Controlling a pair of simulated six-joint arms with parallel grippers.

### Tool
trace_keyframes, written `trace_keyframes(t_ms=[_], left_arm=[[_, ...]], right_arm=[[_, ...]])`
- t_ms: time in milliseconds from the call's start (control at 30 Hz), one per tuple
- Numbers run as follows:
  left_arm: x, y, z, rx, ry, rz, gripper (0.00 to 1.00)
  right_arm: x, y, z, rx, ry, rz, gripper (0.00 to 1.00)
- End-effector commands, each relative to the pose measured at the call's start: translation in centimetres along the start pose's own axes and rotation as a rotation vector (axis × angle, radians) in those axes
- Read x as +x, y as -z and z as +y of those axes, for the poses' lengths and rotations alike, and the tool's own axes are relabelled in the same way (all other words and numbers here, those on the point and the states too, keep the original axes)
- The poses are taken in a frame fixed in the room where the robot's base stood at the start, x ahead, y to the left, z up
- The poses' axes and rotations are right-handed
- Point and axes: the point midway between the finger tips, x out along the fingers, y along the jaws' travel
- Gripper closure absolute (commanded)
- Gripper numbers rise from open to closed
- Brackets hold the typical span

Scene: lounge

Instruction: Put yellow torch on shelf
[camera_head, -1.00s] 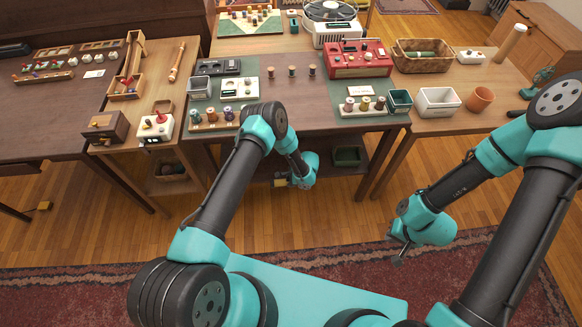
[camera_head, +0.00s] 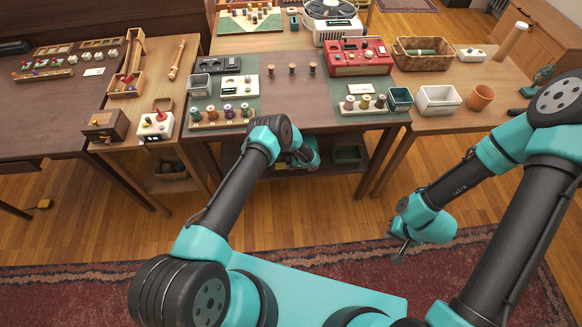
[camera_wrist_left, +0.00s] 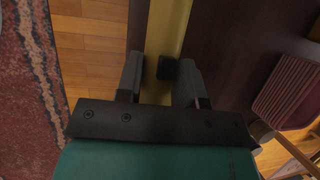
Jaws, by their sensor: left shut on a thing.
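The yellow torch (camera_wrist_left: 172,30) shows in the left wrist view as a long yellow bar with a black part on it. My left gripper (camera_wrist_left: 165,85) is shut on it, one finger on each side. In the head view the left gripper (camera_head: 285,162) is at the front of the low shelf (camera_head: 333,168) under the middle table; the arm and the gripper hide the torch there. I cannot tell whether the torch touches the shelf. My right gripper (camera_head: 397,248) hangs over the floor by the rug; its jaw state is unclear.
A green tray (camera_head: 347,153) stands on the shelf, right of my left gripper. A ribbed reddish container (camera_wrist_left: 287,92) shows at the right in the wrist view. The tabletop above (camera_head: 295,95) carries spools, a red radio (camera_head: 358,57) and bins. Table legs flank the shelf.

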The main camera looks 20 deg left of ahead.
Motion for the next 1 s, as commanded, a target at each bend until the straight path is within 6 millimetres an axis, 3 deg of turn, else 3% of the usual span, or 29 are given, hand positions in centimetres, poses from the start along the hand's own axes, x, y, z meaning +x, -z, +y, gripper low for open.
trace_keyframes(t_ms=[133,433,900,933,1000], left_arm=[[0.0,0.1,-0.6,-0.002,0.002,0.001,1.0],[3.0,1.4,-0.1,-0.001,0.001,0.0,1.0],[3.5,1.5,-0.1,-0.001,0.0,0.0,1.0],[3.5,1.5,-0.1,0.0,0.0,0.0,0.62],[3.5,1.5,-0.1,-0.001,0.0,0.0,0.56]], right_arm=[[0.0,0.0,0.0,0.0,0.0,0.0,1.0],[0.0,0.0,0.0,0.0,0.0,0.0,1.0],[0.0,0.0,0.0,0.0,0.0,0.0,1.0],[0.0,0.0,0.0,0.0,0.0,0.0,1.0],[0.0,0.0,0.0,0.0,0.0,0.0,1.0]])
